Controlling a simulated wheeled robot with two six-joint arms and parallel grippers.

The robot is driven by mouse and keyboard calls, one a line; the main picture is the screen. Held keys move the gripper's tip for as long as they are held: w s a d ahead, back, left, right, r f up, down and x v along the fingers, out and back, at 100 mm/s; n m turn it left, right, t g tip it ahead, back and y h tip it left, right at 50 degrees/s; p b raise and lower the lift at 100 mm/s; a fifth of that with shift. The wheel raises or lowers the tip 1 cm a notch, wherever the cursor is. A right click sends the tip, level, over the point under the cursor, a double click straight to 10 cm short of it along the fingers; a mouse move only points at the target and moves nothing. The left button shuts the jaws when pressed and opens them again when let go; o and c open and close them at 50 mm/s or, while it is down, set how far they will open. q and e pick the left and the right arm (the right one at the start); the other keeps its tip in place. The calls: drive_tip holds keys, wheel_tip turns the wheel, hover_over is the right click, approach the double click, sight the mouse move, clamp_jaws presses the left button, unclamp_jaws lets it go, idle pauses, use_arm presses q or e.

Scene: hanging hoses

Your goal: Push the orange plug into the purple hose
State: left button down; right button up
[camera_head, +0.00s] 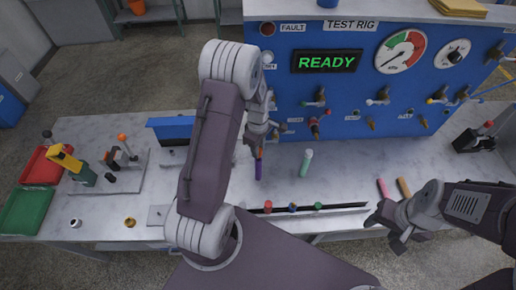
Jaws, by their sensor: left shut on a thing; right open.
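My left gripper (259,146) is in front of the blue test rig, left of its middle, with its fingers pointing down. It is shut on a small orange piece, seemingly the orange plug (260,153), mostly hidden by the fingers. The purple hose (258,170) shows as a short upright length directly below the orange piece. The two look in line and close together or touching; how deep the plug sits cannot be told. My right gripper (393,222) is open and empty over the bench's front edge at the right.
A green hose (306,163) stands right of the purple one. A dark rack (342,208) with several coloured pieces lies at the front edge. Pink (383,188) and orange (404,187) sticks lie near my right gripper. Red (45,166) and green (28,211) trays are far left.

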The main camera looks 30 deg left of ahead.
use_arm(q)
drive_tip(key=shift+f+b, duration=1.3)
drive_tip(key=shift+f, duration=0.55)
drive_tip(key=c, duration=1.1)
unclamp_jaws()
wheel_tip(320, 180, up, 9)
drive_tip(key=shift+r+b, duration=0.1)
drive_tip(key=shift+b, duration=0.75)
